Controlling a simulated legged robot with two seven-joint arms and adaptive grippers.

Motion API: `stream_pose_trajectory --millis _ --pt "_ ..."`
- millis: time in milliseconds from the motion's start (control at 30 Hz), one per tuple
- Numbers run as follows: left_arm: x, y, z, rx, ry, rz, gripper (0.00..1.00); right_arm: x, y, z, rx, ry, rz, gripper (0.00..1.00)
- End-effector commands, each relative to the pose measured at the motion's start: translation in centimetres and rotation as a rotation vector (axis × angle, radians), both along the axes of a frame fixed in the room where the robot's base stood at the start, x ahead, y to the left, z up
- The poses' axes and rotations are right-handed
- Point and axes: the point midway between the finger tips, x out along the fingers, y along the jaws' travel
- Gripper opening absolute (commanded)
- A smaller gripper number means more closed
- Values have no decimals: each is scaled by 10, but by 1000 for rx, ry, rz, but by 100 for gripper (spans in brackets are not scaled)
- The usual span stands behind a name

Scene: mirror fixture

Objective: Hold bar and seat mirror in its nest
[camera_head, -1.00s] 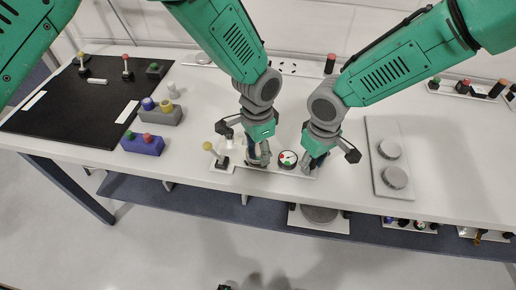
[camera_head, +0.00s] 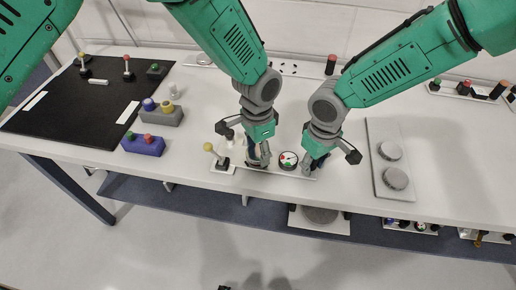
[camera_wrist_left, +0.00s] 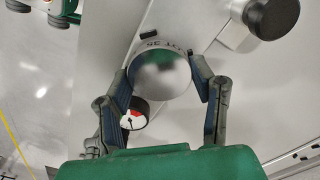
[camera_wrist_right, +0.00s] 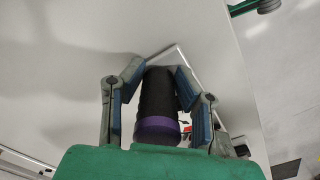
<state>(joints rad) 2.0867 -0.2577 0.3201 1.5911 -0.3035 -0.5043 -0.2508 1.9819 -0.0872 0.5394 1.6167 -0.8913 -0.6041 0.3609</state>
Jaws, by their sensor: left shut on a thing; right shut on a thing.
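My left gripper (camera_head: 258,162) reaches down to a white fixture plate (camera_head: 270,170) near the table's front edge. In the left wrist view its fingers (camera_wrist_left: 160,80) stand on both sides of a round, shiny mirror (camera_wrist_left: 160,72), shut on it. Dark lettering curves along the far side of the mirror; whether it sits flat in its nest I cannot tell. My right gripper (camera_head: 315,165) is at the plate's right end. In the right wrist view its fingers (camera_wrist_right: 158,82) are shut on an upright-looking black bar (camera_wrist_right: 157,95) with a purple band.
A round dial (camera_head: 288,160) sits between the grippers. A yellow-knobbed lever (camera_head: 215,155) stands left of them. Right is a plate with two grey discs (camera_head: 383,165); left are a blue block (camera_head: 143,145), a grey block (camera_head: 160,115) and a black mat (camera_head: 80,105).

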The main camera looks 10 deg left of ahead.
Motion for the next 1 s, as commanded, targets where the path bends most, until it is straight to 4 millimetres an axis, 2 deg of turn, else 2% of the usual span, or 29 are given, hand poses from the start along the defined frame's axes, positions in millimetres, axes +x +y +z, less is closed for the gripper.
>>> stream_pose_trajectory --millis 467,767,1000 --pt "0 0 -1 -1 -1 0 14 0 -1 0 -1 1 0 0" --pt "0 0 -8 -1 -1 0 14 0 -1 0 -1 0 0 0" --pt "1 0 -3 0 -1 0 14 0 -1 0 -1 1 0 0"
